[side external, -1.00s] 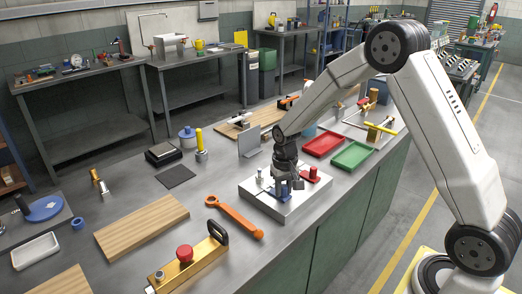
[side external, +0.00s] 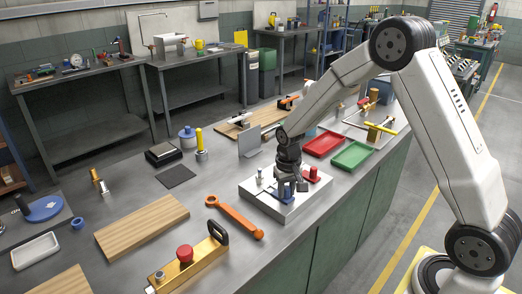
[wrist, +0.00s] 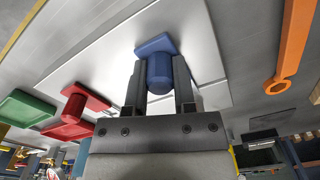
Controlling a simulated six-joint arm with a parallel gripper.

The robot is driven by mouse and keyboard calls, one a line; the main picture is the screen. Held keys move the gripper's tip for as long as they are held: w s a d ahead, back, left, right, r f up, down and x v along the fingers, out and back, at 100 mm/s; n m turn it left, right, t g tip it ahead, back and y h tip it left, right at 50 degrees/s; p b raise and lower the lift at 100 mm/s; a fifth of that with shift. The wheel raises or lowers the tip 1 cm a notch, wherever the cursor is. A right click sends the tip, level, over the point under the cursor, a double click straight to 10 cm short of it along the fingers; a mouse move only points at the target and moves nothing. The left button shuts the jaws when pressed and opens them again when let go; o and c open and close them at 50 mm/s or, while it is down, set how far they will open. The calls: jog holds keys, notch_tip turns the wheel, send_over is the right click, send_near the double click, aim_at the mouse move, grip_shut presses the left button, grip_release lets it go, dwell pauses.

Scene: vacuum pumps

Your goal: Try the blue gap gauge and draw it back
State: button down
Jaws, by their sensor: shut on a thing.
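The blue gap gauge (wrist: 158,62) has a round knob and a flat blue plate at its far end. In the wrist view my gripper (wrist: 158,82) is shut on the knob, one finger on each side. In the side view the blue gauge (side external: 284,190) shows below my gripper (side external: 287,183), over the pale metal block (side external: 257,193). I cannot tell whether its plate sits in a gap or only touches the block. A red gauge (side external: 313,174) of like shape stands at the block's right; it also shows in the wrist view (wrist: 76,105).
A red tray (side external: 322,142) and a green tray (side external: 352,155) lie right of the block. An orange wrench (side external: 235,215) and a brass fixture with a red button (side external: 185,258) lie to the left. A grey upright plate (side external: 249,141) stands behind the block.

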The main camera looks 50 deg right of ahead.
jog(key=shift+c, duration=2)
grip_release()
jog(key=shift+s, duration=0.1)
jog(key=shift+r, duration=0.35)
jog(key=shift+r, duration=0.35)
jog(key=shift+r, duration=0.45)
jog(key=shift+r, duration=2.85)
